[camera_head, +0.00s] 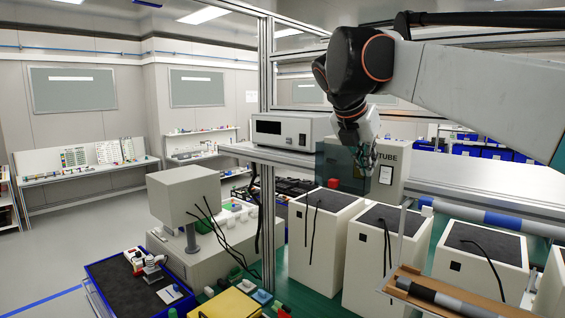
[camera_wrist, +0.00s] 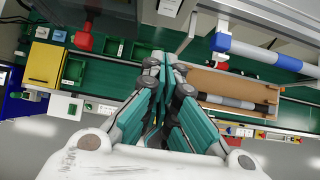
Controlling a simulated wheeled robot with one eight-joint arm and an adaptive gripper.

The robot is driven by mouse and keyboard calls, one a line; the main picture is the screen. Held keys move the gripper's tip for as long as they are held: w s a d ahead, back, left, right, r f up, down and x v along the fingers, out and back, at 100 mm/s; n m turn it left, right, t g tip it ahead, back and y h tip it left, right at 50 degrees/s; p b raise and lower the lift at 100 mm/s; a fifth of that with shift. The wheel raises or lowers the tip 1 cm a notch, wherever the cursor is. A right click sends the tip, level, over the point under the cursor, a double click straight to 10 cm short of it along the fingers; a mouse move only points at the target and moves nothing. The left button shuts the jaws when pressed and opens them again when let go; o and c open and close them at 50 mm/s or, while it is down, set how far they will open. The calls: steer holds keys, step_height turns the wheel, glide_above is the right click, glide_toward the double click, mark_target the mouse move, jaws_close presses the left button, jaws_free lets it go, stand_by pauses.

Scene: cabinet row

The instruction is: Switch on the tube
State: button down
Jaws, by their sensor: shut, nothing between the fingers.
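A pale cabinet labelled "TUBE" (camera_head: 396,185) stands behind the white boxes in the head view, with a small white panel (camera_head: 386,174) below the lettering. My gripper (camera_head: 364,158) is in front of its left part and hides some of it; I cannot tell if they touch. A red part (camera_head: 332,183) shows just left of and below my gripper. In the wrist view my gripper (camera_wrist: 164,62) is shut and empty, with its fingertips together.
Several white boxes with dark tops (camera_head: 385,250) stand below my arm. A metal post (camera_head: 267,150) and a display unit (camera_head: 290,130) on a shelf are to the left. A wooden tray (camera_wrist: 235,88) holding a grey-and-black cylinder (camera_wrist: 235,102) is close to my gripper's right.

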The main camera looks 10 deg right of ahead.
mark_target(380, 180)
steer(key=w+d+f+p, duration=0.1)
steer(key=d+f, duration=0.1)
steer(key=w+d+f, duration=0.2)
steer(key=w+d+f+p, duration=0.1)
steer(key=w+d+f, duration=0.1)
steer(key=d, duration=0.1)
steer(key=shift+w+f+p, duration=0.2)
steer(key=shift+f+p, duration=0.1)
